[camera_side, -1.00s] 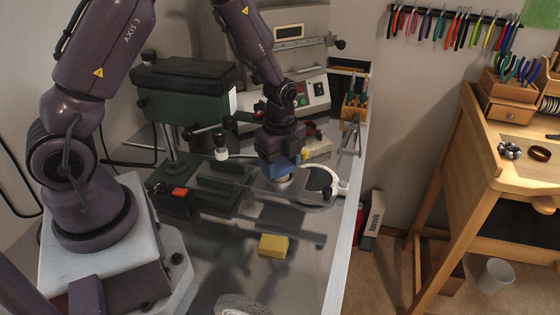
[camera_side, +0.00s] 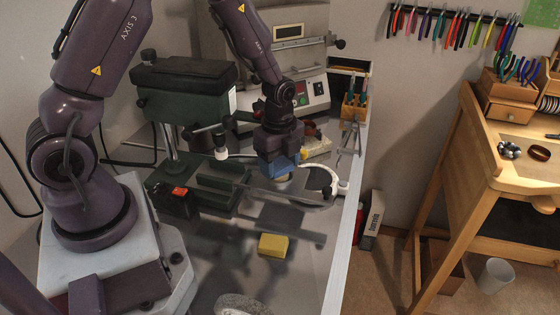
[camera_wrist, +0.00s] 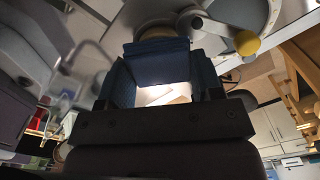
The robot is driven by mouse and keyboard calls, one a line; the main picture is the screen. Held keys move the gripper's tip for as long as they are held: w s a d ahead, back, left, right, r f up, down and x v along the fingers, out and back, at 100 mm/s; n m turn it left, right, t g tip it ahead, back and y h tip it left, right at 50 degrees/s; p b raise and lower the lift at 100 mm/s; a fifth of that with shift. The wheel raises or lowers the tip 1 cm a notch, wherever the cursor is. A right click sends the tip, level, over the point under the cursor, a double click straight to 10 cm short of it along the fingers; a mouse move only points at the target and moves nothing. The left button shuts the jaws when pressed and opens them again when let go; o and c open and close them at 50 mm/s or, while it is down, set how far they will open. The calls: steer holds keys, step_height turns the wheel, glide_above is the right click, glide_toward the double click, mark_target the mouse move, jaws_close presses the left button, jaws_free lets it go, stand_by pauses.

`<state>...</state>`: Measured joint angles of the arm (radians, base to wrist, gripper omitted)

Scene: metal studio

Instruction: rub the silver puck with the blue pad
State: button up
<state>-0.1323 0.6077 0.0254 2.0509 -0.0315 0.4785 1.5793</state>
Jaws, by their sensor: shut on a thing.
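My gripper (camera_side: 278,160) is shut on the blue pad (camera_side: 277,166), which points down over the bench top towards its right side. In the wrist view the pad (camera_wrist: 157,62) is a dark blue block between my fingers. The silver puck (camera_side: 284,184) appears as a small pale round shape right under the pad, mostly hidden by it. I cannot tell whether pad and puck touch. In the wrist view a tan-edged round shape shows just beyond the pad.
A yellow block (camera_side: 273,245) lies on the bench in front of the gripper. A green drill press (camera_side: 185,85) stands left of it, with a dark vise (camera_side: 222,178) close by. A white curved hose (camera_side: 328,172) is at the right. Bare metal lies around the yellow block.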

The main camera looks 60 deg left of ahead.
steer(key=shift+w+a+f, duration=0.1)
steer(key=shift+w+f, duration=0.15)
steer(key=shift+w, duration=0.1)
steer(key=shift+s+d, duration=0.2)
steer(key=shift+s, duration=0.7)
steer(key=shift+w+a, duration=0.2)
steer(key=shift+w, duration=0.7)
steer(key=shift+s+d, duration=0.2)
steer(key=shift+s, duration=0.65)
steer(key=shift+w+a, duration=0.15)
steer(key=shift+w, duration=0.7)
steer(key=shift+s, duration=0.9)
steer(key=shift+w, duration=0.95)
